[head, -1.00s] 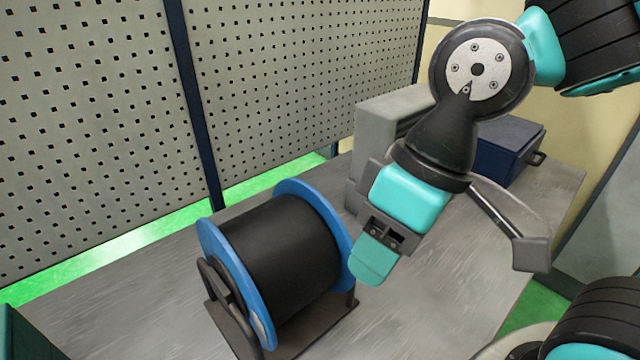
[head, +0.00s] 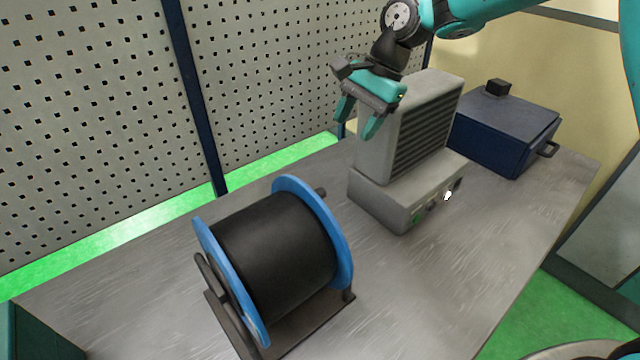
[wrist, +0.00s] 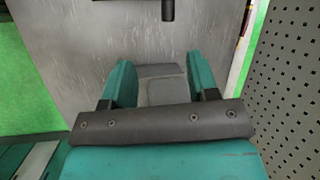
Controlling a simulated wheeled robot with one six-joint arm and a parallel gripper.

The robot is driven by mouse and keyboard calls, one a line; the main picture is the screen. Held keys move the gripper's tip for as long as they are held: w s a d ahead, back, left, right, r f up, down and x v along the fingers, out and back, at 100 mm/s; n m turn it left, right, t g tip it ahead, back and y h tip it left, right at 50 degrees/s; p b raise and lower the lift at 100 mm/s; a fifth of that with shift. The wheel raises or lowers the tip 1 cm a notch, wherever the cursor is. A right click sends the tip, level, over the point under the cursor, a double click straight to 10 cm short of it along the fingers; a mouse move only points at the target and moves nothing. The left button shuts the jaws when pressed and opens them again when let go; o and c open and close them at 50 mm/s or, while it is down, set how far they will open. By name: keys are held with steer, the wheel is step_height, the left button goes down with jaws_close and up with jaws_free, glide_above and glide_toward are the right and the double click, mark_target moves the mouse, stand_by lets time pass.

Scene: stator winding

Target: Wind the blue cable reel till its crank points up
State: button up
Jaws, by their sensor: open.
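The blue cable reel (head: 341,245), with blue flanges and a black wound drum (head: 275,255), sits in a dark stand at the front left of the bench. A short dark peg (head: 322,191), which looks like the crank's handle, sticks out just beyond the upper right flange. The crank arm itself is hidden behind that flange. My gripper (head: 358,118) is open and empty, raised above and behind the reel, beside the grey machine. In the wrist view both fingers (wrist: 160,80) are apart, and a dark cylinder (wrist: 168,10) shows at the top edge.
A grey machine with a slatted front (head: 425,130) stands right of my gripper. A dark blue box (head: 505,130) stands at the back right. A perforated panel (head: 285,70) rises behind the bench. The bench (head: 440,270) is clear right of the reel.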

mark_target(319, 190)
steer(key=shift+m, duration=0.9)
steer(key=p+x, duration=0.1)
steer(key=x, duration=0.5)
steer(key=w+p+x, duration=0.1)
steer(key=p+x, duration=0.1)
steer(key=x, duration=0.4)
steer(key=w+p+x, duration=0.1)
steer(key=x, duration=0.5)
steer(key=shift+w+d+f, duration=0.15)
steer(key=shift+f, duration=0.35)
steer(key=shift+c, duration=0.2)
jaws_close()
